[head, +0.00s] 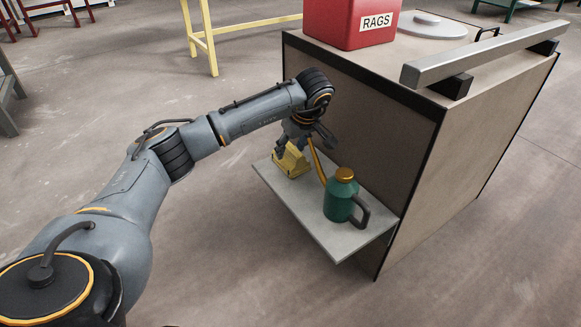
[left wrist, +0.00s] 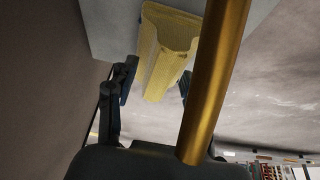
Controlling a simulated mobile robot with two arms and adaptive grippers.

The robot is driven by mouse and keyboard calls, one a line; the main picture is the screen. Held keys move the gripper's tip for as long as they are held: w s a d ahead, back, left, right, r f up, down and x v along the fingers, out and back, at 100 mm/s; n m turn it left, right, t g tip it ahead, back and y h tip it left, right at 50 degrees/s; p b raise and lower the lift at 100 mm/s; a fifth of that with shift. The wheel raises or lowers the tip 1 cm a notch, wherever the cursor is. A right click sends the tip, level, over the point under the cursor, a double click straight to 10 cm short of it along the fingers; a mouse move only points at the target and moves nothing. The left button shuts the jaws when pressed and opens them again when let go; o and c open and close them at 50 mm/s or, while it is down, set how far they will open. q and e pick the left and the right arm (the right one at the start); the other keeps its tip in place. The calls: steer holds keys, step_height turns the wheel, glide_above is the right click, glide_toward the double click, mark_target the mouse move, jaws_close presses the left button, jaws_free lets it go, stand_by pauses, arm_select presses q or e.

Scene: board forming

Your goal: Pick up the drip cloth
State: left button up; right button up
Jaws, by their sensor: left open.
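The drip cloth seems to be the yellow, folded-looking piece (head: 291,163) on the small grey shelf (head: 296,205) at the cabinet's side. It also shows in the left wrist view (left wrist: 165,50). My left gripper (head: 292,149) is open just above it, fingers pointing down. In the left wrist view the cloth lies ahead of and between the two spread fingers (left wrist: 157,80); whether they touch it I cannot tell. My gripper partly hides the cloth in the head view. My right gripper is in neither view.
A green can (head: 339,200) with a black handle stands on the shelf beside the cloth. Its gold spout (head: 318,164) rises close to my left gripper and crosses the left wrist view (left wrist: 215,80). The cabinet (head: 390,150) bears a red RAGS box (head: 340,25).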

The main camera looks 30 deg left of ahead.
arm_select(q)
steer(key=shift+w+a+f, duration=0.1)
steer(key=shift+a+f, duration=0.1)
steer(key=shift+f, duration=0.3)
steer(key=shift+r, duration=0.1)
steer(key=shift+c, duration=0.2)
steer(key=shift+f, duration=0.2)
jaws_close()
